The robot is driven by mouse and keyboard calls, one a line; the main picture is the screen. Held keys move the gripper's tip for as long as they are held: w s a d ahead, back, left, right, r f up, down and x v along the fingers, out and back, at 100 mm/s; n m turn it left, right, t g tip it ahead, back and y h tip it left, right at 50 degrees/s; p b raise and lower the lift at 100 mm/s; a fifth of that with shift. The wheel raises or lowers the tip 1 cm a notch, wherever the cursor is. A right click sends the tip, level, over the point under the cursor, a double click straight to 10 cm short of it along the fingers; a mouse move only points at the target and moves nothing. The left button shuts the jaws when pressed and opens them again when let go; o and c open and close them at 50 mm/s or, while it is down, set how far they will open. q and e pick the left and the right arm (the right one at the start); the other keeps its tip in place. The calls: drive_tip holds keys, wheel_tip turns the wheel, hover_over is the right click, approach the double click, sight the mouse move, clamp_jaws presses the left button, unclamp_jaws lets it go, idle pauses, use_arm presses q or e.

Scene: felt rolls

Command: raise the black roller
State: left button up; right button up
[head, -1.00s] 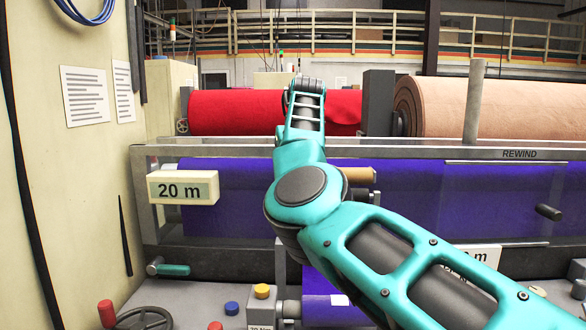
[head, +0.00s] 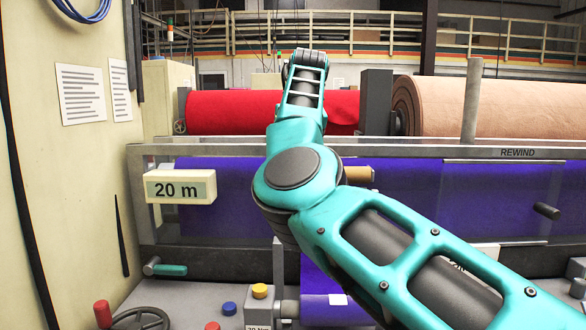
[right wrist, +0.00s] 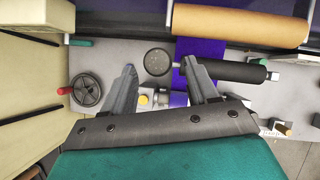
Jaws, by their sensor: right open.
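The black roller (right wrist: 238,72) lies crosswise in the right wrist view, over a strip of purple felt, with metal shaft ends. My right gripper (right wrist: 159,65) is open and empty above the machine deck. Its right finger overlaps the roller's left end in the picture; I cannot tell whether they touch. A round dark disc (right wrist: 158,62) shows between the fingertips. In the head view my right arm crosses from the lower right, and its gripper cannot be made out there. The black roller is not clearly visible in that view. My left gripper is not in view.
A cardboard-coloured roll (right wrist: 240,24) lies beyond the black roller. A handwheel (right wrist: 87,90) with a red handle stands left. A yellow button box (head: 260,291) and a grey upright post (head: 278,266) stand on the deck. A metal rail (head: 420,149) spans the machine.

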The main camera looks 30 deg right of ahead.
drive_tip(key=v, duration=0.8)
drive_tip(key=shift+r, duration=0.1)
